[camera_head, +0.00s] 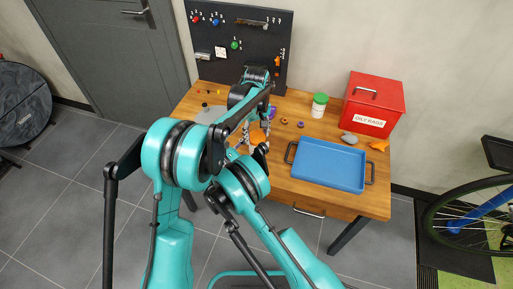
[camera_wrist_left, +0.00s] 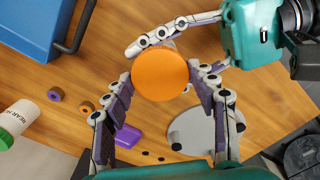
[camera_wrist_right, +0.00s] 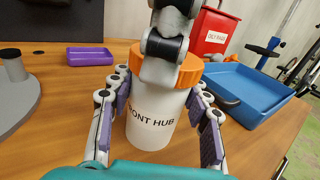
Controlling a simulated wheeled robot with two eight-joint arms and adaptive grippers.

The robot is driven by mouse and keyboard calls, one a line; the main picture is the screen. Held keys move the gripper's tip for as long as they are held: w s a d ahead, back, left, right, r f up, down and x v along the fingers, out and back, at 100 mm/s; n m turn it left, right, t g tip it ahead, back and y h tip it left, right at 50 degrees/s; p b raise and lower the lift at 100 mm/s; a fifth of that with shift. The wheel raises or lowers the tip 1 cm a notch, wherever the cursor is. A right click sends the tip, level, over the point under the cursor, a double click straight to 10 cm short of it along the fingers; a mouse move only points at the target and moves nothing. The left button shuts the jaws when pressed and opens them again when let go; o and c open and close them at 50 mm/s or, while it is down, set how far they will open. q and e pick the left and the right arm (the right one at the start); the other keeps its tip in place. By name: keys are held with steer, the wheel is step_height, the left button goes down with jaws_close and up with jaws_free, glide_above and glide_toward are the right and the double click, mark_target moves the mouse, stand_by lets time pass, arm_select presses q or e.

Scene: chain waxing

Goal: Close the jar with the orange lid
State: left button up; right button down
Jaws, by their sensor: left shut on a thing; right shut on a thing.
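The orange lid (camera_wrist_left: 160,75) lies between the fingers of my left gripper (camera_wrist_left: 161,82). In the right wrist view the lid (camera_wrist_right: 189,70) sits level on top of the white jar (camera_wrist_right: 150,125) labelled "FRONT HUB"; I cannot tell whether it is threaded. My left gripper comes down from above and partly hides the lid there. My right gripper (camera_wrist_right: 157,92) is shut around the upright jar's side, below the lid. In the head view the lid (camera_head: 257,136) shows small between my arms, and the jar is mostly hidden.
A blue tray (camera_head: 330,163) and a red rags bin (camera_head: 373,104) stand to the right. A green-lidded white jar (camera_head: 319,106) stands behind. Small rings lie on the table.

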arm_select(q)
steer(key=m, duration=1.2)
steer(key=shift+f, duration=0.1)
steer(key=m, duration=1)
steer(key=shift+m, duration=0.3)
steer(key=o, duration=1.3)
steer(key=shift+c, duration=0.2)
steer(key=shift+r, duration=2.3)
